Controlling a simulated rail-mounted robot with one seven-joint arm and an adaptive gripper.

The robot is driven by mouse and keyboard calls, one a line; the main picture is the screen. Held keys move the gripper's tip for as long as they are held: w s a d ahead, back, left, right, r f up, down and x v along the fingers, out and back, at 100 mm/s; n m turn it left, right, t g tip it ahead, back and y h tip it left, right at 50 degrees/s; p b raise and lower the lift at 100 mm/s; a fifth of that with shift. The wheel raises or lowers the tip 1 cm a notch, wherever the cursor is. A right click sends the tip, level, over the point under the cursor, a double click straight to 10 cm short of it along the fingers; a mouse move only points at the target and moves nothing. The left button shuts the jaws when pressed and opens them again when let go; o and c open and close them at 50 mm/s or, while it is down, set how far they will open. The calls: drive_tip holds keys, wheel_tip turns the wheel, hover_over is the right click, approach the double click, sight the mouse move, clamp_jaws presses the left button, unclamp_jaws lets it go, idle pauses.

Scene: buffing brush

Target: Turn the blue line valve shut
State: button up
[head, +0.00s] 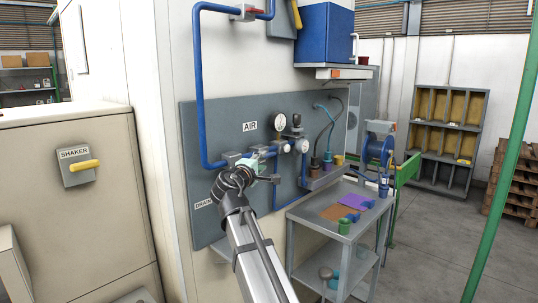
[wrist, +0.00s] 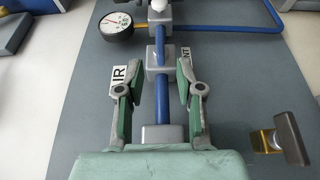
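The blue line (head: 202,90) runs down the grey panel and turns right through grey fittings under the AIR label. In the wrist view the blue line (wrist: 162,105) passes between grey blocks, one of them a block (wrist: 160,60) just beyond my fingers. I cannot tell which fitting is the valve, and its handle is not clear. My gripper (wrist: 163,75) is open, with one green-padded finger on each side of the line and visible gaps to it. In the head view my gripper (head: 258,170) is in front of the line and hides part of it.
A round gauge (wrist: 111,27) sits beyond the left finger. A dark handle on a brass stem (wrist: 291,138) sticks out at right in the wrist view. More gauges (head: 280,126) are on the panel. A grey cart (head: 330,212) with parts stands at right.

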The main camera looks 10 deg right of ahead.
sight(266, 157)
drive_tip(key=p+x, duration=0.1)
drive_tip(key=x, duration=0.7)
drive_tip(key=shift+w+d, duration=0.1)
drive_tip(key=shift+w, duration=0.05)
drive_tip(key=shift+c, duration=0.3)
clamp_jaws()
